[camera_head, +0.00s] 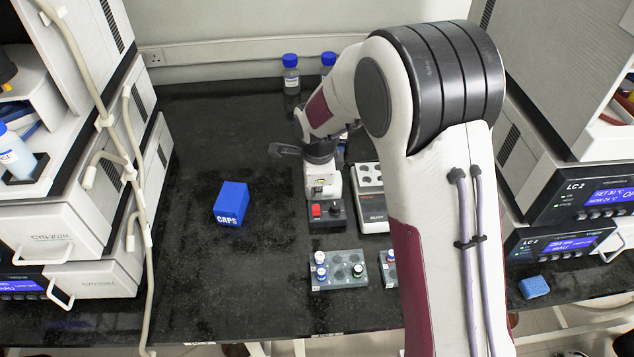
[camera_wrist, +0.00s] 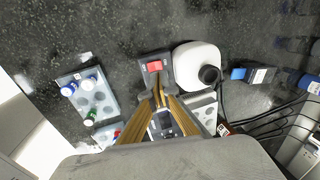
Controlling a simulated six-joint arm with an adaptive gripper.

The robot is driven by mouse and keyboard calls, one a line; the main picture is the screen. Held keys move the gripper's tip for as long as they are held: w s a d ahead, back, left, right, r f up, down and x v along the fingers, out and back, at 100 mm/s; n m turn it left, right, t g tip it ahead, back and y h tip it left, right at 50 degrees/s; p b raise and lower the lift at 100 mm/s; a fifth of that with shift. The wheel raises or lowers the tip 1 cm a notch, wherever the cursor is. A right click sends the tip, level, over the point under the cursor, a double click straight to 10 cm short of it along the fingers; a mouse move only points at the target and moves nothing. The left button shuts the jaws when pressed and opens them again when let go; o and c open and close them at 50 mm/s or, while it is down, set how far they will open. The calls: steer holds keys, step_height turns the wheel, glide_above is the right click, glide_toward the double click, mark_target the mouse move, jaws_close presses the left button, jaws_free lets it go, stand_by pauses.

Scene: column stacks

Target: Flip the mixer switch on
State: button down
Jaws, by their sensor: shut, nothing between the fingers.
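The mixer has a dark front panel with a red switch (camera_head: 317,210) and a black knob (camera_head: 335,212). In the wrist view the red switch (camera_wrist: 154,66) shows plainly on the panel, beside the mixer's white rounded body (camera_wrist: 192,62) with its round black top (camera_wrist: 209,74). My gripper (camera_wrist: 160,92) is shut and empty, its tan fingers reaching to the panel's lower part, close to the switch. I cannot tell whether the tips touch the panel. In the head view the end of my arm is above the mixer, and the fingertips are hard to make out.
A vial rack (camera_head: 347,281) stands in front of the mixer, and a grey-white device (camera_head: 370,196) stands close on its right. A blue CAPS block (camera_head: 231,203) lies on the left. Blue-capped bottles (camera_head: 291,76) stand behind. The left bench is mostly clear.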

mark_target(316, 204)
steer(key=shift+x, duration=2.85)
steer(key=shift+w+f, duration=0.3)
steer(key=shift+f, duration=0.05)
steer(key=shift+w+f, duration=0.2)
steer(key=shift+w, duration=0.25)
steer(key=shift+f, duration=0.2)
